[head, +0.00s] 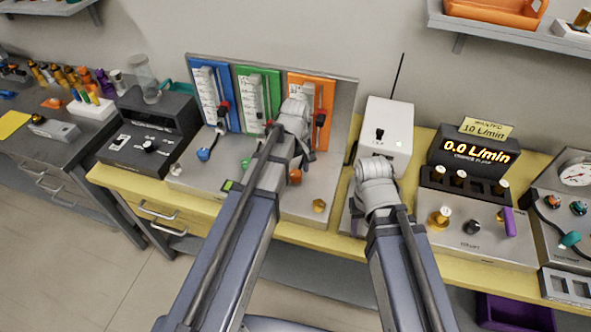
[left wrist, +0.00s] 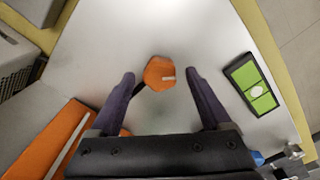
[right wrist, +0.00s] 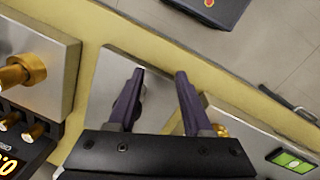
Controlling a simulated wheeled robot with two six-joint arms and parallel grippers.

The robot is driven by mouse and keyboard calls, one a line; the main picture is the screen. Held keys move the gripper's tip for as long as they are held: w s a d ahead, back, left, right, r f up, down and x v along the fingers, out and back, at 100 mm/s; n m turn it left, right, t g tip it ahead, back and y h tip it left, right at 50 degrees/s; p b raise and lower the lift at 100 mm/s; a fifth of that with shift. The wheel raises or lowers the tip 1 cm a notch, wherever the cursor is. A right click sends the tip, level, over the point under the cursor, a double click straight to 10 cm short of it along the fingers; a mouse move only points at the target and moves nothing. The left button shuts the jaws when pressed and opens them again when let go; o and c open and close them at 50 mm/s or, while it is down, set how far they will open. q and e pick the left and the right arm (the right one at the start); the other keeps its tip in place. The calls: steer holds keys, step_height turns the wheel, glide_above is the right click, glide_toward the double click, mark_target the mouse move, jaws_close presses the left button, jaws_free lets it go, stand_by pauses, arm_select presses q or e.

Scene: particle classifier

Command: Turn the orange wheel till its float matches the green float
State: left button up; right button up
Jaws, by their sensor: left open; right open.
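The orange wheel (head: 296,177) sits low on the grey panel, below the orange flow meter (head: 325,92). In the left wrist view the orange wheel (left wrist: 159,73) has a pale mark and lies between the fingertips of my open left gripper (left wrist: 160,75), with a gap on each side. In the head view my left arm partly covers the orange meter. The green flow meter (head: 250,95) stands to its left with a green wheel (head: 246,163). The float heights are too small to read.
A blue meter (head: 207,98) with a blue wheel (head: 203,154) is at the left. A brass knob (head: 319,205) sits right of the orange wheel. A white box (head: 388,125) and a display reading 0.0 L/min (head: 478,152) stand to the right.

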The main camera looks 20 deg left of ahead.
mark_target(296, 173)
arm_select(q)
step_height(296, 173, up, 8)
steer(key=p, duration=0.8)
steer(key=shift+f, duration=0.1)
steer(key=s+d+m+y, duration=0.1)
steer(key=s+d+m, duration=0.9)
steer(key=s+m, duration=0.3)
steer(key=shift+s+d, duration=0.15)
steer(key=shift+s, duration=0.75)
